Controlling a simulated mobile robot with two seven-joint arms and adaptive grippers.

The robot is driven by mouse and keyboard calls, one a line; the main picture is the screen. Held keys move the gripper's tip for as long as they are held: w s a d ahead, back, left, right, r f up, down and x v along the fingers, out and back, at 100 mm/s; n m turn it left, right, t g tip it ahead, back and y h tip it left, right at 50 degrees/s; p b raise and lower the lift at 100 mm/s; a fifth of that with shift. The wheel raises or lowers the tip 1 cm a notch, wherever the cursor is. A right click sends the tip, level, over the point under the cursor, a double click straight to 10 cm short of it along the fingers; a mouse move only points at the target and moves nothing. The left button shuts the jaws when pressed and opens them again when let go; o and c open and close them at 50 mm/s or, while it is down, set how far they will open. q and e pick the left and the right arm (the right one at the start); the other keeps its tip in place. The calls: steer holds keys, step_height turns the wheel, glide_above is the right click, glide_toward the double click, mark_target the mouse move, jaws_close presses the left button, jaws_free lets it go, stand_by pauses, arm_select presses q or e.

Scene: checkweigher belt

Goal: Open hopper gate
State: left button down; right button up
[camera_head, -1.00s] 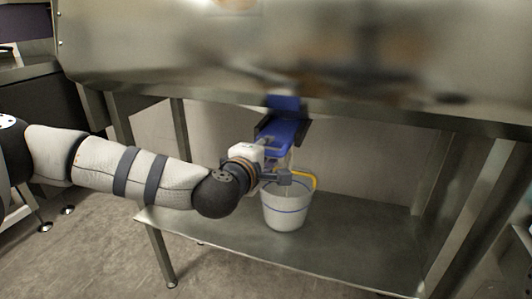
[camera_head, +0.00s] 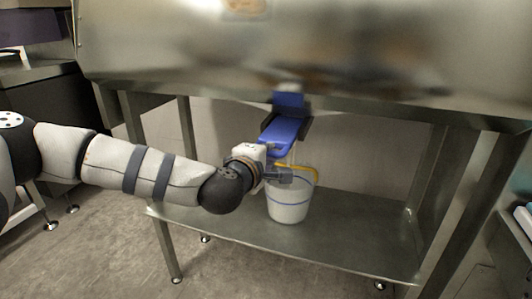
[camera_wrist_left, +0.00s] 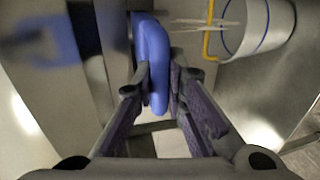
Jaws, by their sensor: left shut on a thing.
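The blue hopper gate (camera_head: 283,135) hangs below the steel hopper, with a dark bracket on its side. In the left wrist view the blue gate part (camera_wrist_left: 155,60) stands between the two finger pads. My left gripper (camera_head: 284,174) is shut on it, just above the bucket in the head view. The wrist view shows the gripper (camera_wrist_left: 155,85) with its fingers on both sides of the blue part. The exact contact is partly hidden in the head view. My right gripper is not in view.
A white bucket (camera_head: 289,205) with a blue stripe and yellow handle (camera_head: 312,172) stands on the steel shelf (camera_head: 345,245). Thin pale streaks (camera_wrist_left: 205,25) show near the bucket's mouth. The large steel hopper (camera_head: 200,50) overhangs the work area. Steel legs (camera_head: 167,250) frame it.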

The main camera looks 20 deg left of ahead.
arm_select(q)
steer(key=shift+w, duration=0.45)
steer(key=c, duration=1.6)
jaws_free()
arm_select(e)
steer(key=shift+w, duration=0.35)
arm_select(q)
steer(key=shift+s, duration=0.1)
steer(key=v, duration=1.2)
steer(key=shift+r, duration=0.1)
